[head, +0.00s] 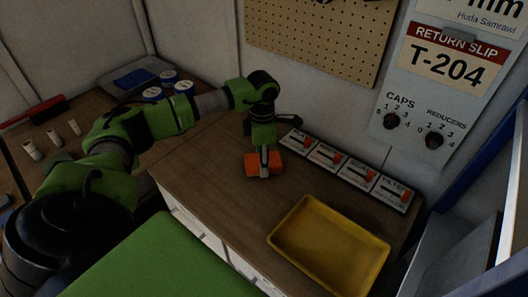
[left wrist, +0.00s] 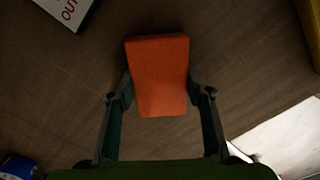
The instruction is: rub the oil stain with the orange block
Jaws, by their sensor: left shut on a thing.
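The orange block (head: 252,164) is at the wooden worktop (head: 205,185), near its middle in the head view. My left gripper (head: 264,160) points down over the worktop and is shut on the block. In the left wrist view the orange block (left wrist: 159,72) sits between the two fingers of my left gripper (left wrist: 160,95), one on each side. I cannot tell whether the block touches the wood. I cannot make out an oil stain in either view; the gripper and block hide part of the wood. My right gripper is not in view.
A yellow tray (head: 312,275) stands right of the block. Several labelled cards with orange parts (head: 327,156) line the worktop's back edge. A pegboard (head: 320,35) and a T-204 panel (head: 448,68) are on the wall. Blue-lidded jars (head: 168,77) stand at the left. Wood around the block is clear.

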